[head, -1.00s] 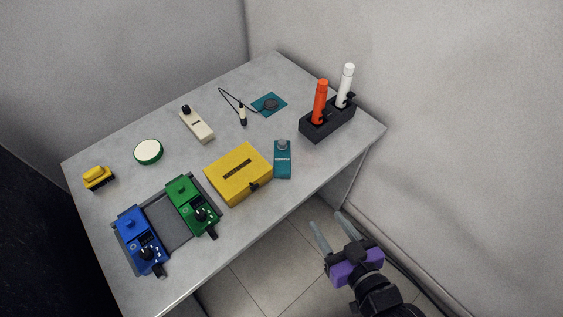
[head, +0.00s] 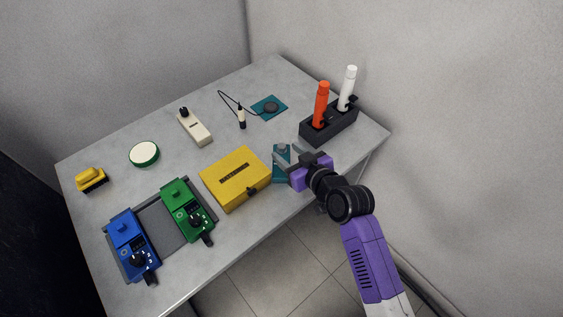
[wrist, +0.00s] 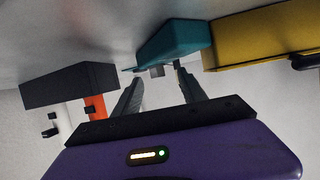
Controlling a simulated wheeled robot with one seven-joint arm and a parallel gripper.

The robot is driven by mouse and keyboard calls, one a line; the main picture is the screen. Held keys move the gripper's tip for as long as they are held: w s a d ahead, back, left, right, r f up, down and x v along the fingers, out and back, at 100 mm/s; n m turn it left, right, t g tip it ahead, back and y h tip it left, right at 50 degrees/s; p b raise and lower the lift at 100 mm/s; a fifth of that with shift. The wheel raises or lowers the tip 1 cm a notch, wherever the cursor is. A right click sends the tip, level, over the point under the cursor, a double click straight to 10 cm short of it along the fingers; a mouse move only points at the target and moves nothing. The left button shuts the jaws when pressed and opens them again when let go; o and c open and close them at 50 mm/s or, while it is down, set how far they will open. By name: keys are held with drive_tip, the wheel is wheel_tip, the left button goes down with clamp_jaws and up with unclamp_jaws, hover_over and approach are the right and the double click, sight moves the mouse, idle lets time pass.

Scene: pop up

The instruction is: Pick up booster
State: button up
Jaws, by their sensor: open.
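No readable label says which thing is the booster. The teal box-shaped device (head: 279,160) with a grey knob lies near the table's front right edge, right of the yellow box (head: 235,178). My gripper (head: 286,164) is open at this device and partly hides it in the head view. In the wrist view, the teal device (wrist: 174,40) is beyond the open fingertips (wrist: 157,84), and the space between the fingers looks empty. I cannot tell whether a finger touches the device.
A dark holder (head: 312,138) with an orange bottle (head: 322,104) and a white bottle (head: 347,88) stands right. Blue (head: 133,243) and green (head: 187,209) devices sit in a grey tray left. A cream device (head: 195,127) and teal pad (head: 269,107) lie farther back.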

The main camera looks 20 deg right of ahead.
sight(283, 147)
drive_tip(key=shift+x, duration=2.35)
drive_tip(key=shift+w+r, duration=0.1)
drive_tip(key=shift+r, duration=0.1)
drive_tip(key=shift+c, duration=0.4)
clamp_jaws()
